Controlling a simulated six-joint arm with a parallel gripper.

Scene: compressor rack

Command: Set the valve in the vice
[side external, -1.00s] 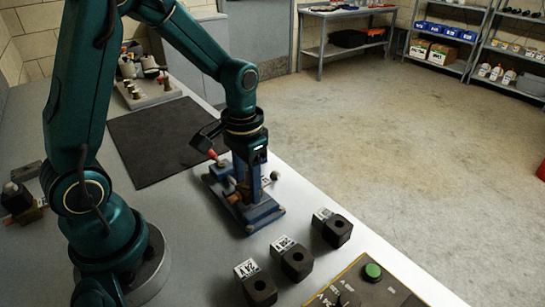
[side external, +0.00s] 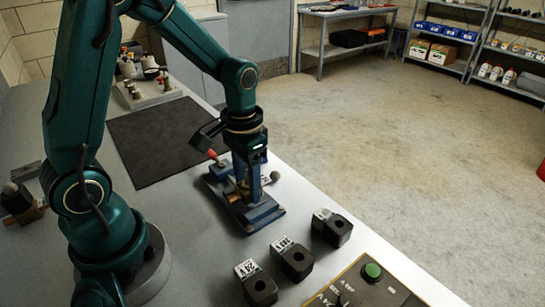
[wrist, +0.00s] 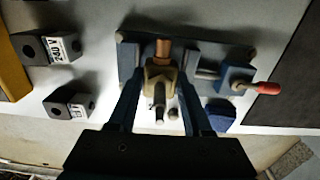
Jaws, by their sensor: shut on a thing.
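My gripper (side external: 247,186) points down over the blue vice (side external: 262,216) on the bench. In the wrist view its two blue fingers (wrist: 159,84) are shut on the brass valve (wrist: 160,72), one on each side. The valve's stem points toward the camera, and a copper tube (wrist: 163,50) extends from its far end. The valve is low over the vice (wrist: 128,58); whether it rests on the bed or is clamped is unclear. The vice's screw handle with a red grip (wrist: 268,88) shows at the right. The fingers partly hide the valve in the side view.
Three black coil blocks with white labels (side external: 296,262) lie in a row nearer the camera. A control panel with a green button (side external: 372,271) is beside them. A dark mat (side external: 150,140) lies behind the vice, with a fittings board (side external: 150,93) beyond.

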